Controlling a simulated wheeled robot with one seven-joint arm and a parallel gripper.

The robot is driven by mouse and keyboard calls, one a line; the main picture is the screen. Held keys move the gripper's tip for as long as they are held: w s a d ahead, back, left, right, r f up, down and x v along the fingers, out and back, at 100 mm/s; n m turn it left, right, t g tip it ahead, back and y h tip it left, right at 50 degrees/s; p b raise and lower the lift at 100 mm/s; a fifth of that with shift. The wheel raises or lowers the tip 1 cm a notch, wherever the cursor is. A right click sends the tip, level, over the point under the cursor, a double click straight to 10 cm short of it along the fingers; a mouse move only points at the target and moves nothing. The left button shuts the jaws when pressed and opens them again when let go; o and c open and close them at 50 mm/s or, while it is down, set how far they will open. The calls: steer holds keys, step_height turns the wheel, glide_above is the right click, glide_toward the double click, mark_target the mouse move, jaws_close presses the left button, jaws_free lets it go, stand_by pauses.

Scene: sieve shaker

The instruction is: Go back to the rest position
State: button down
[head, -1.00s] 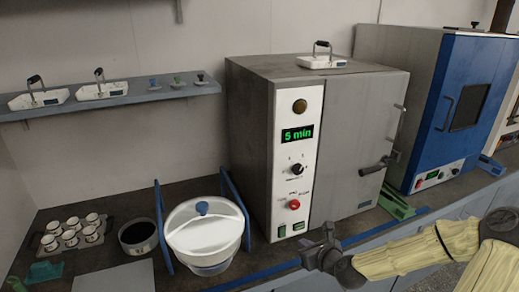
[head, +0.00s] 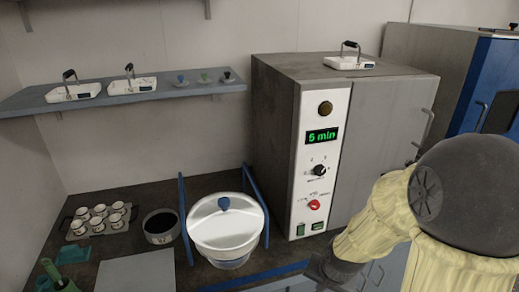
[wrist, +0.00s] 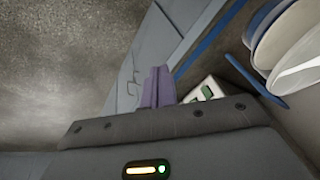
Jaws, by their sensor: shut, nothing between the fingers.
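My gripper shows in the wrist view (wrist: 158,86), its two purple-grey fingers closed together with nothing between them. In the head view my arm in its pale yellow cover comes in from the right, and its dark end is low in front of the grey cabinet machine (head: 275,140), near the bench front; the fingers are not clear there. The gripper looks apart from everything.
A white lidded bowl (head: 225,238) stands between blue side plates on the bench. A dark round pan (head: 161,228), a tray of several cups (head: 98,220) and green scoops (head: 62,278) are left of it. A shelf (head: 30,103) holds white trays. A blue oven (head: 478,105) stands at right.

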steer(key=s+r+n, duration=0.4)
steer(key=r+n, duration=0.1)
steer(key=shift+s+a+n+g, duration=0.15)
steer(key=shift+s+n+g, duration=0.15)
steer(key=shift+n+g, duration=0.1)
